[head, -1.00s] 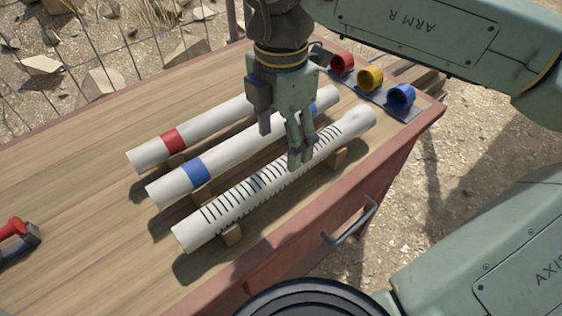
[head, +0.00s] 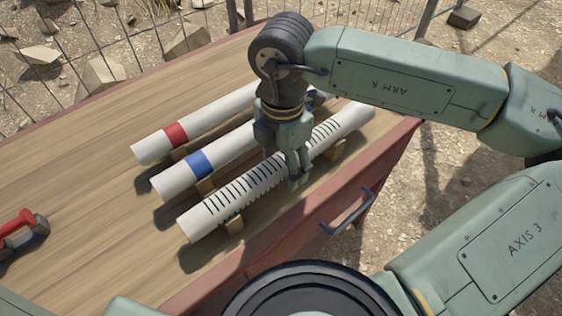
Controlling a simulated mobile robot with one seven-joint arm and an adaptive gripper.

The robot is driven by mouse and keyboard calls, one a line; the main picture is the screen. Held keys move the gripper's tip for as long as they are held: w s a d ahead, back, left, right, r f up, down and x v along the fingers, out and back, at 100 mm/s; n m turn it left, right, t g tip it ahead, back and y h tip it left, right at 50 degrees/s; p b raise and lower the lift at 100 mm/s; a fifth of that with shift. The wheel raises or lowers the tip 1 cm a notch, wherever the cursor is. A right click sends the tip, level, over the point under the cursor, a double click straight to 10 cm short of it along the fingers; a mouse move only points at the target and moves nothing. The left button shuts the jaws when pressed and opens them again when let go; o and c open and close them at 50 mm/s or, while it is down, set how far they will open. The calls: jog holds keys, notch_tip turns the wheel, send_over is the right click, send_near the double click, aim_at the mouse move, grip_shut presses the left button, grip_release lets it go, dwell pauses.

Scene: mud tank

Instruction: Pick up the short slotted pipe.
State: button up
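The slotted pipe (head: 238,194) is white with black cross slots, the frontmost of three pipes. It lies level on small wooden blocks (head: 234,226) on the workbench. My gripper (head: 283,165) points down over it, right of its middle. One finger is on the near side of the pipe and the other is on its far side, partly hidden. The fingers are spread about a pipe's width apart. I cannot tell whether they touch the pipe.
A white pipe with a blue band (head: 222,153) lies close behind, and one with a red band (head: 207,118) behind that. A red-handled tool (head: 20,228) lies at the left of the bench (head: 75,150). A drawer handle (head: 347,212) sticks out in front.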

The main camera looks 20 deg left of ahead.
grip_shut()
dwell(0.6)
